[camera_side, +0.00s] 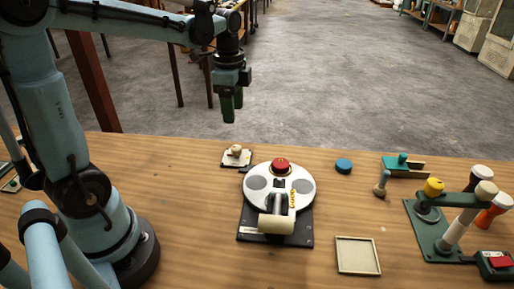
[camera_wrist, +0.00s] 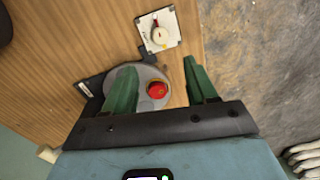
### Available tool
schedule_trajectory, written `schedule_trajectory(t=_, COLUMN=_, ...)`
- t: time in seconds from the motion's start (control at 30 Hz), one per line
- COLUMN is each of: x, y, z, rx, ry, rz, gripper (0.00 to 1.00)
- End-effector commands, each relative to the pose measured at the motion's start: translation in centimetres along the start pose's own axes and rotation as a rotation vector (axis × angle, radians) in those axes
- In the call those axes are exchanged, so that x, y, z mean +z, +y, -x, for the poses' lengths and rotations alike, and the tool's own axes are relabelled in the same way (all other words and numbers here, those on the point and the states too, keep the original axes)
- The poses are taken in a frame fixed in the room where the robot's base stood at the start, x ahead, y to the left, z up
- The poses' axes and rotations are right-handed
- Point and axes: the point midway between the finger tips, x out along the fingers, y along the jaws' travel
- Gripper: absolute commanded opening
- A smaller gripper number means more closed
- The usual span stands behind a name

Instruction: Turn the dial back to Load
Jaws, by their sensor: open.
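A small cream dial knob (camera_side: 236,150) sits on a square white plate (camera_side: 229,162) near the table's back edge. In the wrist view the dial knob (camera_wrist: 159,36) shows at the top, with small red and yellow marks on its plate (camera_wrist: 173,23). I cannot read any label or tell the dial's setting. My gripper (camera_side: 231,115) hangs high above the back of the table, fingers down, apart from everything. In the wrist view my gripper (camera_wrist: 161,68) has its green fingers spread with nothing held between them; the dial lies beyond the fingertips.
A white turntable disc (camera_side: 257,200) with a red knob (camera_side: 280,165) and a cream roller (camera_side: 276,224) stands just in front of the dial. A blue puck (camera_side: 343,166), a square tray (camera_side: 358,256) and a green stand (camera_side: 424,243) are to the right.

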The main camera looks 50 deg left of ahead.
Motion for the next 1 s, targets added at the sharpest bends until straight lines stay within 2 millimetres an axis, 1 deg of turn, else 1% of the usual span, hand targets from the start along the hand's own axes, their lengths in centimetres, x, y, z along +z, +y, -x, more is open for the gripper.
schedule_trajectory(t=0.17, x=0.2, y=-0.3, z=-0.7, rx=0.013, ry=-0.006, rz=-0.025, gripper=0.57)
schedule_trajectory(t=0.27, x=0.2, y=-0.3, z=-1.6, rx=0.012, ry=-0.005, rz=-0.024, gripper=0.57)
schedule_trajectory(t=0.8, x=0.2, y=-0.2, z=-9.4, rx=0.011, ry=-0.004, rz=-0.022, gripper=0.57)
schedule_trajectory(t=1.0, x=0.2, y=-0.1, z=-11.4, rx=0.011, ry=-0.004, rz=-0.022, gripper=0.57)
